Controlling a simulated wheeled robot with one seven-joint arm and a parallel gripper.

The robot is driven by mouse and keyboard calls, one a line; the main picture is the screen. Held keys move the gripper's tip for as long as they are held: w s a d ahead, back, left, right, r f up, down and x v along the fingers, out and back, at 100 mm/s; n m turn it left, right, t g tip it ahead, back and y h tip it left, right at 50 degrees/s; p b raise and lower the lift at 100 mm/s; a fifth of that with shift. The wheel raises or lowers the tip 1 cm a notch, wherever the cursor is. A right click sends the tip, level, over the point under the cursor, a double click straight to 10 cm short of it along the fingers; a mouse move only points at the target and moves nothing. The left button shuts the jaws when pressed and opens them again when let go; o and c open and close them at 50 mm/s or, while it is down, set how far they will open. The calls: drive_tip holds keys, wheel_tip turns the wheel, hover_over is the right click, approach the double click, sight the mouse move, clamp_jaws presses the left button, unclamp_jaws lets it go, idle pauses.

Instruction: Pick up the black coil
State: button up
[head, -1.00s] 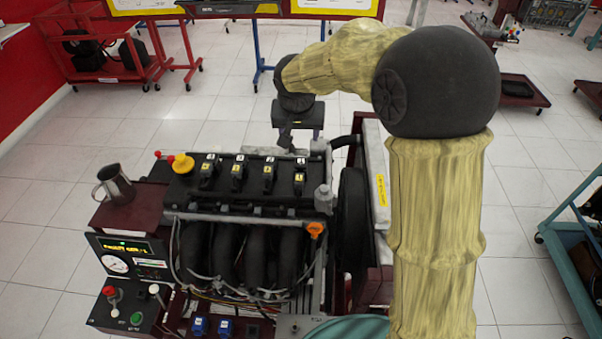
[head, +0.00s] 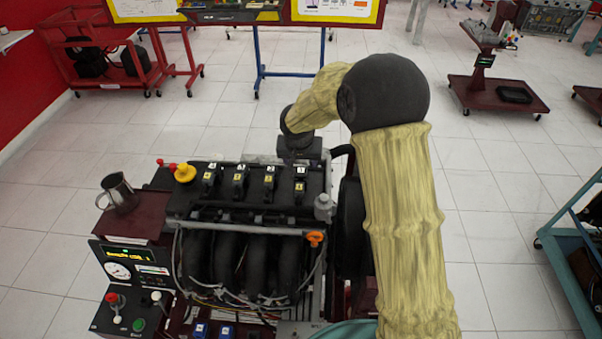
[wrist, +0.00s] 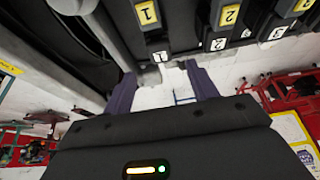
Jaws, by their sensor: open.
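Several black coils stand in a row on the engine's dark top cover (head: 255,207), with yellow and white number labels. The rightmost, black coil 1 (head: 299,187), is nearest my gripper; the task does not say which coil is meant. In the wrist view, coil 1 (wrist: 151,32) shows just beyond the fingertips, roughly in line with the gap between them. My gripper (wrist: 162,70) is open and empty, its two purple fingers apart. In the head view my wrist is behind the engine's right end, and the fingers are hidden there.
A yellow cap (head: 185,173) sits at the cover's left end. A metal jug (head: 118,192) stands on the red stand at left. A grey cylinder fitting (head: 323,207) rises right of coil 1. Open tiled floor lies behind the engine.

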sight(301, 171)
drive_tip(key=shift+x, duration=1)
drive_tip(key=shift+p+x, duration=1.1)
drive_tip(key=shift+x, duration=1.5)
drive_tip(key=shift+s, duration=0.1)
drive_tip(key=shift+c, duration=0.5)
drive_tip(key=c, duration=1)
